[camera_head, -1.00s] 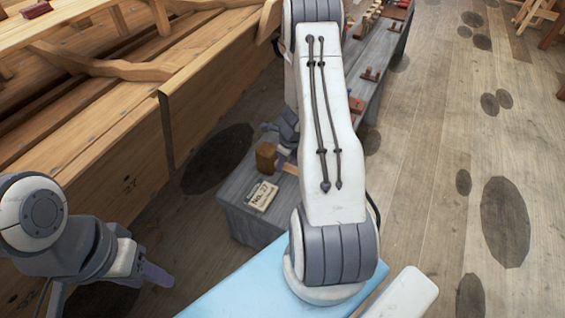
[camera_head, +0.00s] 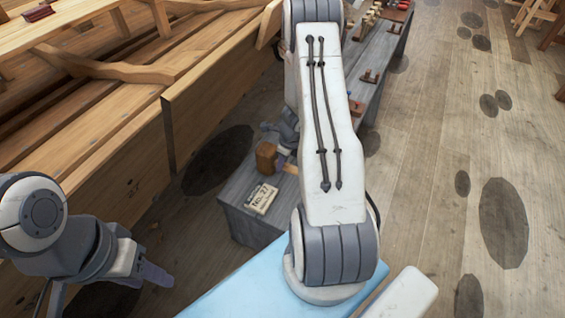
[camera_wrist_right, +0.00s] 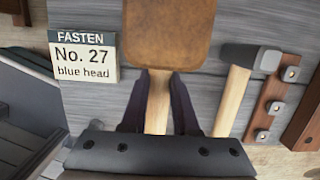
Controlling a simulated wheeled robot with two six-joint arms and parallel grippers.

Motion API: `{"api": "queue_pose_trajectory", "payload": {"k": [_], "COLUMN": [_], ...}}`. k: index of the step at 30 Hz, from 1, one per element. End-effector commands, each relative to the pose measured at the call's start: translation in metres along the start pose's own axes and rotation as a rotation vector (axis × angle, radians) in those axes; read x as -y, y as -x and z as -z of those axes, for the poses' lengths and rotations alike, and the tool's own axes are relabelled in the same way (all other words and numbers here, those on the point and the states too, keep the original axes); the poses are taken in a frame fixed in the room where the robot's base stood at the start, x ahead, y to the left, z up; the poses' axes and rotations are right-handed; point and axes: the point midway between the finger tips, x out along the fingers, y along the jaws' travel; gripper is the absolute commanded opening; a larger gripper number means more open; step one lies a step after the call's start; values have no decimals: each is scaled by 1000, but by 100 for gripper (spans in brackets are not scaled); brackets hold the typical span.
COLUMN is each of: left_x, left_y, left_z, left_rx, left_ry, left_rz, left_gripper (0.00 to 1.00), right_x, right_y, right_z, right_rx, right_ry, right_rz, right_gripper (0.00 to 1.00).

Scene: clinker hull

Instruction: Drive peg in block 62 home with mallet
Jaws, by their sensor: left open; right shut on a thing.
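A mallet with a brown block head (camera_wrist_right: 170,35) and pale wooden handle shows in the right wrist view; its head (camera_head: 266,157) also shows in the head view, at the near end of the grey bench. My right gripper (camera_wrist_right: 158,108) is shut on the mallet's handle just below the head. The mallet seems to be at the bench top; I cannot tell whether it touches. My left gripper (camera_head: 150,273) is open and empty at lower left, off the bench. I see no block marked 62 and no peg that I can make out.
A card (camera_wrist_right: 83,57) reading "FASTEN No. 27 blue head" lies on the grey bench (camera_head: 240,187). A steel-headed hammer (camera_wrist_right: 250,58) and a brown strip with metal pieces (camera_wrist_right: 271,103) lie right of the mallet. The planked hull (camera_head: 120,150) stands left. Floor at right is open.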

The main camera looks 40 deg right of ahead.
Motion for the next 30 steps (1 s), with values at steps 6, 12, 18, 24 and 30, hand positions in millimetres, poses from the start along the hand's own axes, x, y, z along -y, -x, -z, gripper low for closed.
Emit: {"api": "queue_pose_trajectory", "payload": {"k": [6,12,18,24,30], "left_x": [0,-2,-4,-5,-6], "left_y": [4,26,50,73,80], "left_z": [0,1,3,4,4], "left_rx": [0,0,0,0,0], "left_ry": [0,0,0,0,0], "left_rz": [0,0,0,0,0], "left_gripper": [50,50,50,50,50], "right_x": [0,0,0,0,0], "right_y": [4,26,50,73,80], "right_z": [-1,-6,-10,-15,-16], "right_rx": [1,1,1,1,1], "right_ry": [0,0,0,0,0], "right_rz": [1,1,1,1,0], "right_gripper": [0,0,0,0,0]}}
